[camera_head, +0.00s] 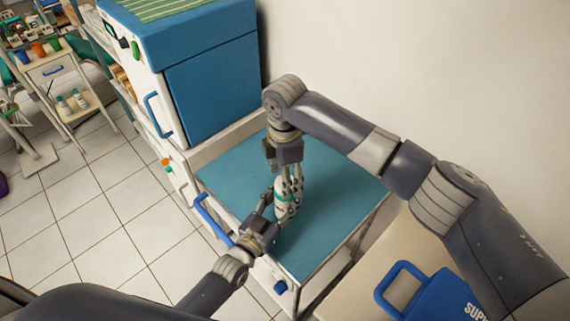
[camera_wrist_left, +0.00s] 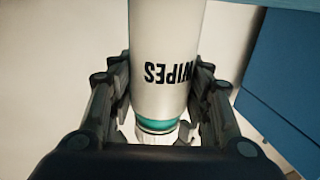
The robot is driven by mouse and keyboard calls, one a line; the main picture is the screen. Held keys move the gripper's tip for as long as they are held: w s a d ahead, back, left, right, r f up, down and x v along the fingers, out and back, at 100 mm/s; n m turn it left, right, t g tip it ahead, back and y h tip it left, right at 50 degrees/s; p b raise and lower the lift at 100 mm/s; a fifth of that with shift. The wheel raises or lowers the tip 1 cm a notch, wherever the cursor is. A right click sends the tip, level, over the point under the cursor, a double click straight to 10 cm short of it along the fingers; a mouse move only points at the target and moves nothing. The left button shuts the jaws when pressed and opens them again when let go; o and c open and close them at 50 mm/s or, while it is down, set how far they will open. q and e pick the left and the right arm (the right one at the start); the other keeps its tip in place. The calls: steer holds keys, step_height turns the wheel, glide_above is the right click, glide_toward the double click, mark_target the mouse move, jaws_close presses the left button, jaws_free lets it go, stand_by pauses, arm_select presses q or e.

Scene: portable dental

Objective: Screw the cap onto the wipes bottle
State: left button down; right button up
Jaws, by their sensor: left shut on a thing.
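The white wipes bottle (camera_head: 284,212) stands on the teal top of the cart. In the left wrist view the bottle (camera_wrist_left: 165,50) appears upside down, with black WIPES lettering and a teal band near its top end. My left gripper (camera_head: 272,212) is shut on the bottle's body from the left, with a finger on each side. My right gripper (camera_head: 290,188) points down from above, its fingers around the bottle's top. The cap is mostly hidden between those fingers, so I cannot tell its seating or whether they grip it.
The teal cart top (camera_head: 335,190) is clear around the bottle. A blue-and-white cabinet (camera_head: 210,85) stands behind it, and a wall rises at the right. A blue handle (camera_head: 212,220) projects from the cart's left side. A blue case (camera_head: 435,295) lies at the front right.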

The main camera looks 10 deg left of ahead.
steer(key=shift+f, duration=0.75)
steer(key=c, duration=1.1)
